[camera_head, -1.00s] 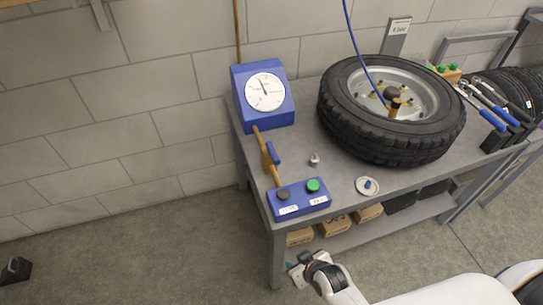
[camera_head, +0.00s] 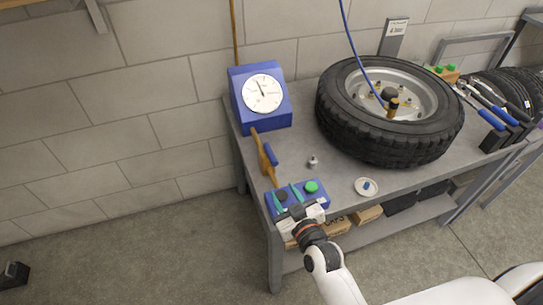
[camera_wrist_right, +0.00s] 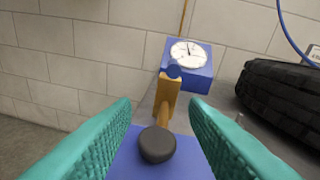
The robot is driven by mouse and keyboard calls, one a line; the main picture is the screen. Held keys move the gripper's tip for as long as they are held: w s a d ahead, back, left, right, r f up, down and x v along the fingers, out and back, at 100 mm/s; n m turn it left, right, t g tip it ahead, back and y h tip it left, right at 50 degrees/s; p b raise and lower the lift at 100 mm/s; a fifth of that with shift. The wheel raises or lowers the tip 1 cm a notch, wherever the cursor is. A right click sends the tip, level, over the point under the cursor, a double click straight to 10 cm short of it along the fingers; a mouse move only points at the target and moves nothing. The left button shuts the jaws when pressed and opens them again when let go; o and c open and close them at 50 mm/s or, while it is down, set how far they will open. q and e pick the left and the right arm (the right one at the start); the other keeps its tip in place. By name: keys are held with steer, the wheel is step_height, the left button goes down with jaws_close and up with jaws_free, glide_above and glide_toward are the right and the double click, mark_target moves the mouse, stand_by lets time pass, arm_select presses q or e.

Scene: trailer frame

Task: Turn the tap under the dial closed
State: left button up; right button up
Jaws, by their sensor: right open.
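The tap is a brass-coloured fitting on the pipe between the blue dial box (camera_head: 262,115) and the blue button box. My right gripper (camera_head: 287,196) is open and empty over the button box, short of the tap. In the right wrist view its teal fingers (camera_wrist_right: 161,103) stand on either side of the dark button. My left gripper is not in view.
A tyre (camera_head: 335,126) lies to the right on the grey bench (camera_head: 310,142). A small metal piece (camera_head: 312,162) and a round dish (camera_head: 375,187) stand nearer. A wall is behind.

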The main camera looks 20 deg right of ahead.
mark_target(272, 157)
steer(key=shift+w+d+r+t+h, duration=0.25)
steer(key=shift+w+r+t+h, duration=0.15)
steer(key=shift+w+t, duration=0.25)
steer(key=shift+w+r+m, duration=0.15)
steer(key=shift+w+m, duration=0.15)
steer(key=shift+w, duration=0.25)
steer(key=w, duration=1.1)
steer(key=shift+a, duration=0.1)
steer(key=shift+s, duration=0.1)
jaws_close()
